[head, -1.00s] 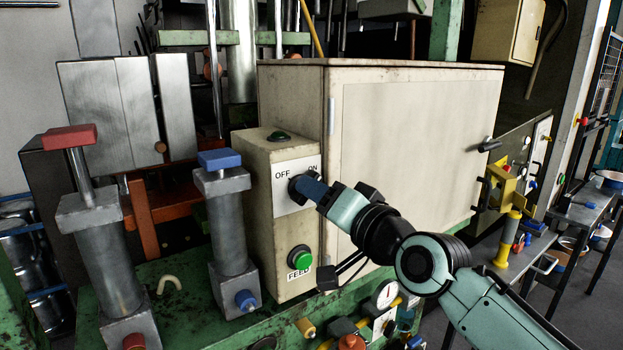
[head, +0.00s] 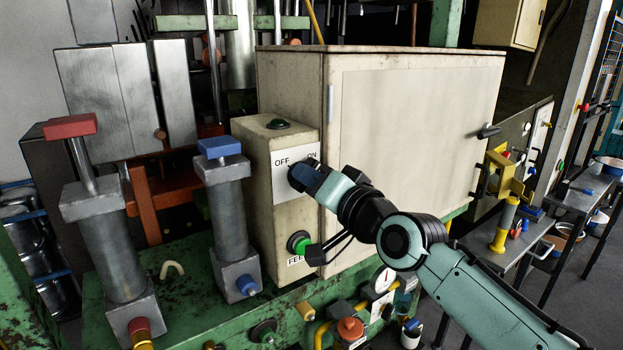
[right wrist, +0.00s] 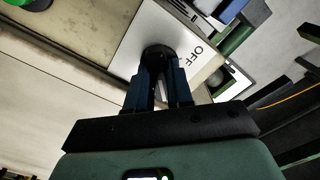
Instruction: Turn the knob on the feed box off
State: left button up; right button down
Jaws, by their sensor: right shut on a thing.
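The feed box (head: 258,199) is a cream, upright box with a green button low on its front and a white OFF/ON plate above. The plate (head: 283,159) also shows in the right wrist view (right wrist: 205,75). The black knob (right wrist: 157,52) sits on this plate. My right gripper (head: 300,176) is at the plate, and in the right wrist view its two blue fingers (right wrist: 160,88) are shut on the knob from either side. In the head view the gripper hides most of the knob, so its pointing direction is unclear. My left gripper is out of view.
The green button (head: 299,242) is just below my right gripper. A large cream cabinet (head: 410,150) stands right behind the feed box. A blue-topped cylinder (head: 229,215) and a red-topped one (head: 103,240) stand to the left on the green machine bed.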

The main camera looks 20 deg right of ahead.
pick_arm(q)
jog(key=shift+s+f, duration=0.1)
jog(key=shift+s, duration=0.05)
pick_arm(e)
jog(key=shift+n, duration=0.3)
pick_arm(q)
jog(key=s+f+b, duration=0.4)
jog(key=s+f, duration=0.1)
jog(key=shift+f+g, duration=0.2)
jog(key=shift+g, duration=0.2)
pick_arm(e)
jog(key=shift+s+a+r+n, duration=0.1)
jog(key=shift+r+n, duration=0.05)
jog(key=shift+n, duration=4.15)
jog(key=shift+s+a+r+n, duration=0.1)
jog(key=shift+n, duration=4.2)
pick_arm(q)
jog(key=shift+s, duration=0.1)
pick_arm(e)
jog(key=c, duration=1)
grip_release()
jog(key=shift+w, duration=0.15)
jog(key=shift+w+a+f, duration=0.1)
jog(key=shift+f, duration=0.05)
